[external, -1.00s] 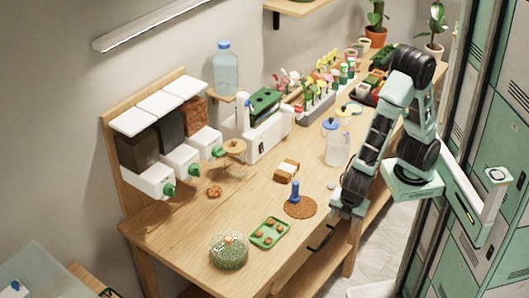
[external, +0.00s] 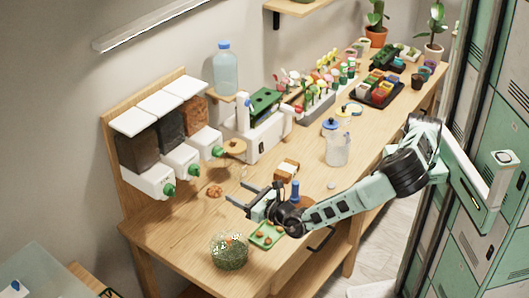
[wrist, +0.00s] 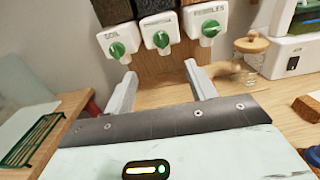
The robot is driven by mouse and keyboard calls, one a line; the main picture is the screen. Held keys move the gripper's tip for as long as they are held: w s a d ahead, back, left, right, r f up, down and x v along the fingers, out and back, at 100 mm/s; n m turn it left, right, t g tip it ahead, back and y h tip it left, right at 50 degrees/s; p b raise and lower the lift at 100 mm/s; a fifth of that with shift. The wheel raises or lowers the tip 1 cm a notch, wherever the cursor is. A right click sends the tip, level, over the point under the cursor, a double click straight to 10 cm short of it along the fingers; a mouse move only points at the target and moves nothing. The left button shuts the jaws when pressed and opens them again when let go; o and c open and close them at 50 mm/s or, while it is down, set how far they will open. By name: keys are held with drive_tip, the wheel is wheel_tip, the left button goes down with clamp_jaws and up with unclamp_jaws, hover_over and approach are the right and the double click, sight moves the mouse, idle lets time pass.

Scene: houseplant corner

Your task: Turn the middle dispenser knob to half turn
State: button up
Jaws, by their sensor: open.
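The left knob (wrist: 117,50) is under a label reading SOIL, the right knob (wrist: 211,28) under PEBBLES; the middle label is too small to read. My gripper (external: 238,190) is open and empty above the table, in front of the dispenser and apart from the knobs. In the wrist view its fingers (wrist: 160,72) point toward the middle outlet, below the knob.
A wooden table (external: 180,235) stands below the dispenser. A cork-lidded jar (wrist: 250,58) stands right of the dispenser. The space between gripper and knobs looks clear.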

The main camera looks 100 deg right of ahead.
sight(199, 171)
drive_tip(key=p+x, duration=0.4)
drive_tip(key=x, duration=1.2)
drive_tip(key=shift+w+d+f, duration=0.1)
drive_tip(key=shift+d, duration=0.1)
drive_tip(key=c, duration=1)
